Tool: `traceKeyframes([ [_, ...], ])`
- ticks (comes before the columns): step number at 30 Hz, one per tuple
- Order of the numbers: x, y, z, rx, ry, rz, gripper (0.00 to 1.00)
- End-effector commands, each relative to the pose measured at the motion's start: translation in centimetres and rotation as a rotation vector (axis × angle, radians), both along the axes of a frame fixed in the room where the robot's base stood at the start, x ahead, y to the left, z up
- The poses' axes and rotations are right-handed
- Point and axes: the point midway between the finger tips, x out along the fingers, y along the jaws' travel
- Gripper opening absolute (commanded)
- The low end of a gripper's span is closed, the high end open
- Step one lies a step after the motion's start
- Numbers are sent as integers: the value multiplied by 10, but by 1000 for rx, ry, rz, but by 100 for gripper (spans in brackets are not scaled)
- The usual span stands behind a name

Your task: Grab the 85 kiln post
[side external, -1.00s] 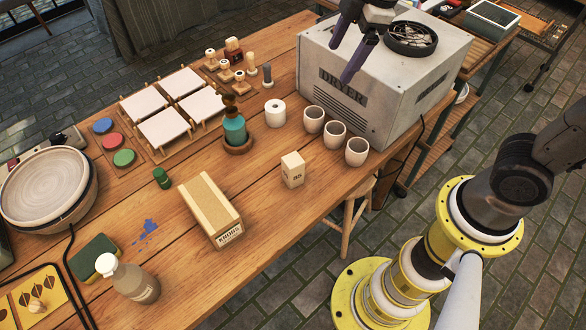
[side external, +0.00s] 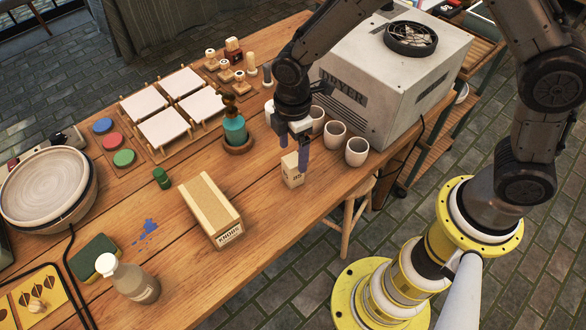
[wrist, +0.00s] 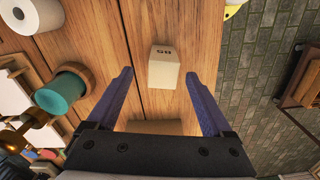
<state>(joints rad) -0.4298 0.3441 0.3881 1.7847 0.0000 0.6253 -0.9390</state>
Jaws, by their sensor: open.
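The 85 kiln post (side external: 292,174) is a small pale wooden block marked "85", standing upright on the wooden table near its front edge. It also shows in the wrist view (wrist: 163,70), ahead of and between my two fingers. My gripper (side external: 294,155) is open and points down, just above the post, with one finger partly in front of it in the side view. In the wrist view my gripper (wrist: 164,85) holds nothing, and a gap shows between each finger and the post.
White cups (side external: 332,135) stand behind and right of the post, beside the dryer (side external: 400,80). A teal bottle (side external: 235,130) on a wooden base stands to the left. Bare table surrounds the post's left side.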

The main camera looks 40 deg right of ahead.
Motion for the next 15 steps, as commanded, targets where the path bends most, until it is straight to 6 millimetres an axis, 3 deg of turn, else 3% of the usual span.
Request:
traceKeyframes([
  [8, -2, 1, -21, -1, 3, 0, 85],
  [15, -4, 3, -54, -1, 3, 0, 85],
])
